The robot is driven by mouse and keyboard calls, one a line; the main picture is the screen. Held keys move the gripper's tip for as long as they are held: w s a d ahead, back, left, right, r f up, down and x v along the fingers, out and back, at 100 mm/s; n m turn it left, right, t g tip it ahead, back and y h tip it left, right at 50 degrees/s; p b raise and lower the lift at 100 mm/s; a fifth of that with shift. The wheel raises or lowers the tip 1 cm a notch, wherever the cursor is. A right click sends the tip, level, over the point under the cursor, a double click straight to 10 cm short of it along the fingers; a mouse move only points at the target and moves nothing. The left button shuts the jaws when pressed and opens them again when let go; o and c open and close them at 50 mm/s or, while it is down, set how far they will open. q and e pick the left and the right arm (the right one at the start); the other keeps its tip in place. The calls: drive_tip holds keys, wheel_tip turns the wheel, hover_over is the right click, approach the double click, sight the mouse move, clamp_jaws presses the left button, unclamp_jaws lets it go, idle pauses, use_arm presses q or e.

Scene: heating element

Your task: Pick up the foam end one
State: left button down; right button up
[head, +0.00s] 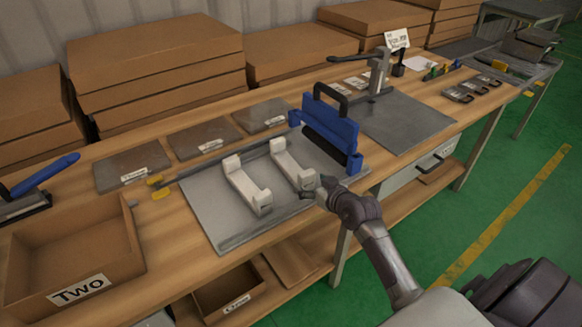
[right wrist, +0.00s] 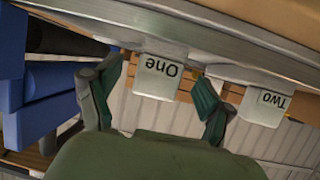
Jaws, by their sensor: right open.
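Two white U-shaped foam ends lie side by side on the grey metal plate (head: 215,215) in the head view. The foam end one (head: 291,163) is the right one, beside the blue tool; its label "One" shows upside down in the right wrist view (right wrist: 158,78). The foam end two (head: 246,186) lies to its left and also shows in the right wrist view (right wrist: 262,106). My right gripper (head: 318,188) is open at the near end of the foam end one. Its fingers (right wrist: 158,92) appear on either side of the label end; contact cannot be told. My left gripper is not in view.
A blue heating tool with a dark roller (head: 333,135) stands close to the right of the foam ends. A cardboard box labelled "Two" (head: 120,240) is at the left. Labelled grey slabs (head: 205,138) lie behind; stacked cardboard (head: 155,65) lines the back.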

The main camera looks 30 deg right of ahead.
sight(291, 164)
drive_tip(key=x, duration=0.6)
drive_tip(key=shift+w+f, duration=0.1)
drive_tip(key=shift+f, duration=0.25)
drive_tip(key=c, duration=1.1)
drive_tip(key=shift+c, duration=0.7)
drive_tip(key=shift+r, duration=0.15)
